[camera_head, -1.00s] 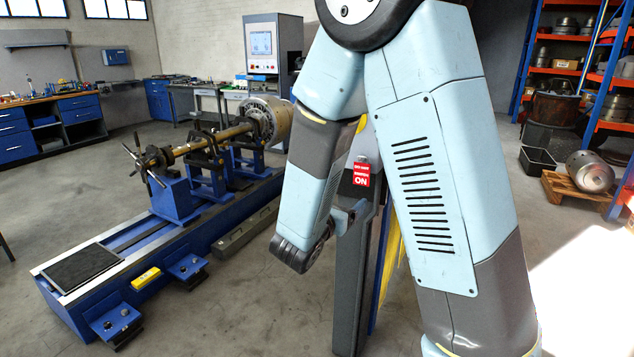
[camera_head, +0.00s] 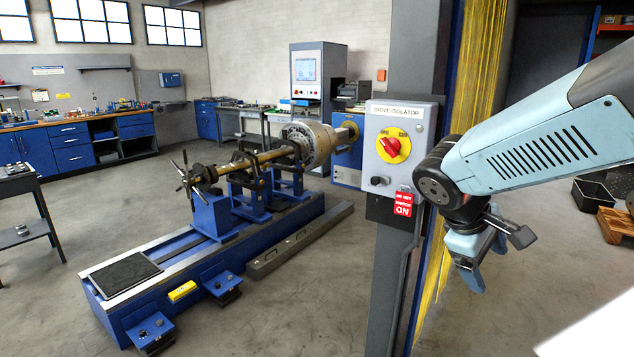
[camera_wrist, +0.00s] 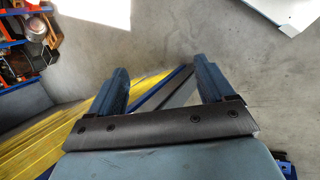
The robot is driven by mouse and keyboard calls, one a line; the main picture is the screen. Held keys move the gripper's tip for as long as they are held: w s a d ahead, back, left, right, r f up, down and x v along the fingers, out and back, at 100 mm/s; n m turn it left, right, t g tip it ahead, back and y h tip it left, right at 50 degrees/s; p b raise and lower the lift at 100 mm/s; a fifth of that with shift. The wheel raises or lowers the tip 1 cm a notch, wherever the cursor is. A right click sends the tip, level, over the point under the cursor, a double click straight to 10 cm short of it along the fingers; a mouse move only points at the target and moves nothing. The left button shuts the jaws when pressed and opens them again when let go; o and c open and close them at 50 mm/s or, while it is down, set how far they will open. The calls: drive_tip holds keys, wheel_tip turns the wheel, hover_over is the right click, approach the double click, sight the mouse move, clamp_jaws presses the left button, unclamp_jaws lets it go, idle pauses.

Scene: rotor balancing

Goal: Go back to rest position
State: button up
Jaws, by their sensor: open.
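My gripper (camera_head: 497,262) hangs at the right of the head view, pointing down, just right of the yellow strands beside the column. In the wrist view my gripper (camera_wrist: 160,85) shows two blue fingers apart with nothing between them. The drive isolator box (camera_head: 399,150) is on the grey column to the left of my gripper. Its red knob sits on a yellow plate (camera_head: 394,146), and a red "do not switch on" tag (camera_head: 403,203) hangs below the box. My gripper is apart from the box and tag.
The grey column (camera_head: 388,280) and yellow strands (camera_head: 462,130) stand close to my arm. The blue balancing machine (camera_head: 200,275) with its rotor (camera_head: 308,142) is at the left. A wooden pallet (camera_head: 617,224) lies at the far right. The floor between is clear.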

drive_tip(key=s+a+r+m+t+y, duration=0.4)
drive_tip(key=a+r+m+y, duration=0.2)
drive_tip(key=m, duration=0.1)
drive_tip(key=shift+s+r, duration=0.3)
drive_tip(key=shift+s, duration=0.1)
drive_tip(key=shift+c, duration=0.4)
idle(1.5)
